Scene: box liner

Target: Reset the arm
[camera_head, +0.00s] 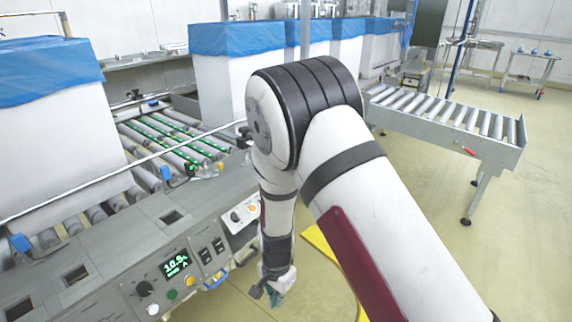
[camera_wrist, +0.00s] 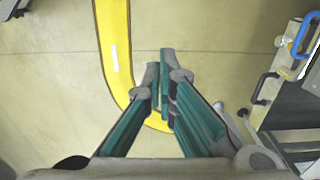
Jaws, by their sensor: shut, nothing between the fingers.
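My arm rises from the lower right in the head view and bends over, with the forearm hanging down. My gripper (camera_head: 272,292) hangs at its end, low in front of the control panel, over the floor. In the wrist view my gripper (camera_wrist: 162,68) has teal fingers that come together at the tips, with nothing between them. The fingers point over bare floor and a curved yellow floor line (camera_wrist: 117,55).
The control panel (camera_head: 110,290) with buttons and a small display stands at the lower left. Behind it is a roller conveyor (camera_head: 165,140) with white boxes lined in blue (camera_head: 235,40). Another roller conveyor (camera_head: 450,110) stands at the right. Open floor (camera_head: 515,210) lies at the right.

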